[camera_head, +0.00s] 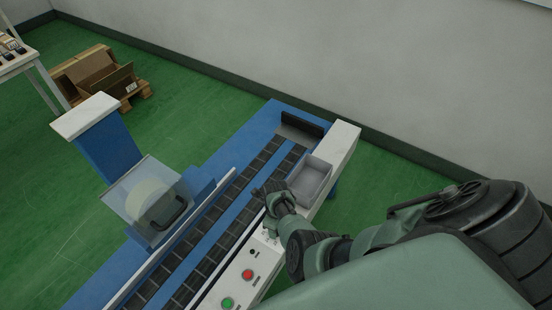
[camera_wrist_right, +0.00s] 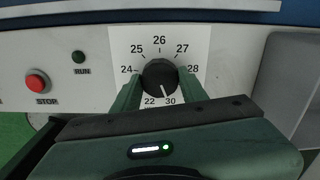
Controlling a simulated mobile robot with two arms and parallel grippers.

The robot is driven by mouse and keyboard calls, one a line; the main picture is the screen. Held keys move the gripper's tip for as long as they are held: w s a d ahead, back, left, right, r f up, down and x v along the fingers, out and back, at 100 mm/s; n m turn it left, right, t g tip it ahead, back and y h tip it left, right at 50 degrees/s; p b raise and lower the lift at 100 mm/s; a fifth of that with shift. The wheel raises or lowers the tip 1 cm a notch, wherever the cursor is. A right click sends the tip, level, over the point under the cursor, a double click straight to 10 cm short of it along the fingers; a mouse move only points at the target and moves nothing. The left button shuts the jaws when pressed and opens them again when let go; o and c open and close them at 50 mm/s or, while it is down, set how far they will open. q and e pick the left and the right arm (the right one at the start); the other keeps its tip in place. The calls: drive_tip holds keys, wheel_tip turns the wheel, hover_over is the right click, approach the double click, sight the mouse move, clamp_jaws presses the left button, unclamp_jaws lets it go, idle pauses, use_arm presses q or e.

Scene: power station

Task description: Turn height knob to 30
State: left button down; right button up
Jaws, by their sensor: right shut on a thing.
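The height knob (camera_wrist_right: 159,76) is a round black dial on a white scale plate (camera_wrist_right: 160,38) marked with numbers from 22 to 30. In the right wrist view its white pointer line points down and slightly right, close to the 30 mark. My right gripper (camera_wrist_right: 162,87) is shut on the knob, with one green finger at each side of it. My left gripper is not in view.
A red STOP button (camera_wrist_right: 37,82) and the small RUN lamp (camera_wrist_right: 78,57) sit left of the knob. A green button (camera_head: 227,302) is farther along the panel. A grey tray (camera_head: 311,178) lies close beside my right gripper. The blue conveyor (camera_head: 215,228) runs behind.

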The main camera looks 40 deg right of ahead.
idle(0.5)
drive_tip(key=o, duration=1.4)
drive_tip(key=shift+r, duration=0.15)
wheel_tip(320, 180, up, 8)
drive_tip(key=p, duration=0.7)
drive_tip(key=shift+p, duration=0.3)
drive_tip(key=shift+f, duration=0.2)
